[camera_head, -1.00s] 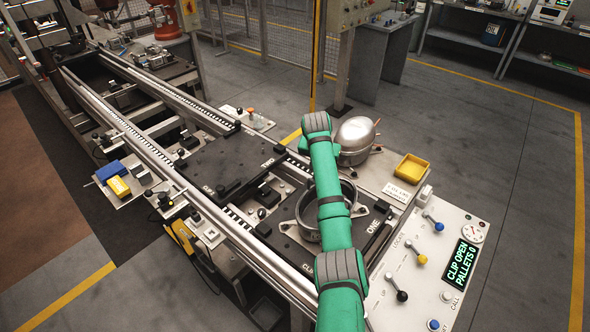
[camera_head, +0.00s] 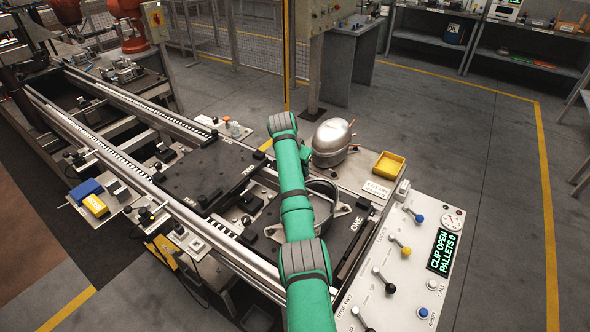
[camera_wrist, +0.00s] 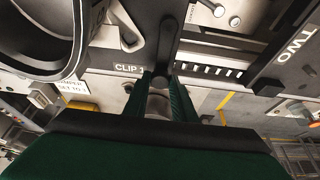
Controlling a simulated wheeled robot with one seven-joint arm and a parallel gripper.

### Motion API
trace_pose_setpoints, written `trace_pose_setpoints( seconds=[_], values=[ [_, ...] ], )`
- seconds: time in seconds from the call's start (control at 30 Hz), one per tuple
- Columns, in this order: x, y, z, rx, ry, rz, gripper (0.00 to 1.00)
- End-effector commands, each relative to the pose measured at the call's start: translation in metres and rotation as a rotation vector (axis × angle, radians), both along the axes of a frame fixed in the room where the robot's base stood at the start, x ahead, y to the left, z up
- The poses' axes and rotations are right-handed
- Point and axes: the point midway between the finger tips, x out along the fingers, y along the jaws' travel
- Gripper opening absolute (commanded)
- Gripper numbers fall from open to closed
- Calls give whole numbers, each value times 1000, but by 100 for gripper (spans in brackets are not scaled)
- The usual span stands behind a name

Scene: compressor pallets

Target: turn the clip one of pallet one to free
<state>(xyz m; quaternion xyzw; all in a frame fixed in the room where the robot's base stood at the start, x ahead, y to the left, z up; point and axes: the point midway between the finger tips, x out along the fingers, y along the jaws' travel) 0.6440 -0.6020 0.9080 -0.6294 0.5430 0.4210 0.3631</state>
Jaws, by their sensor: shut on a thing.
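Pallet one (camera_head: 352,237) is a dark plate marked ONE, with a round metal ring (camera_head: 318,192) on it, partly behind my green arm. In the wrist view, clip one (camera_wrist: 168,38) is a dark bar beside the white label CLIP 1. Its lower end lies between the fingertips of my gripper (camera_wrist: 160,86), which is shut on it. The exact contact is small and partly hidden by the fingers. In the head view my arm hides the gripper and the clip.
Pallet two (camera_head: 205,178) lies to the left on the rails. A steel compressor shell (camera_head: 332,138) and a yellow tray (camera_head: 389,164) stand behind. The lever panel (camera_head: 400,262) at right has a display (camera_head: 443,250) reading CLIP OPEN, PALLETS 0. Open floor lies beyond.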

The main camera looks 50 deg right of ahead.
Motion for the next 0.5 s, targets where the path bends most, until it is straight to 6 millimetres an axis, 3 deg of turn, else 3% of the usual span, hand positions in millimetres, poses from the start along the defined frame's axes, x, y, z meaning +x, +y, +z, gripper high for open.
trace_pose_setpoints(
  seconds=[0.27, 0.3, 0.33, 0.37, 0.5],
  values=[
    [-1, -1, 1, 0, 0, -3, 0],
    [-1, -1, 1, 0, 0, -3, 31],
    [-1, -1, 1, 0, 0, -3, 38],
    [-1, -1, 1, 0, 0, -2, 42],
    [0, 0, 0, 0, 0, 0, 42]
  ],
)
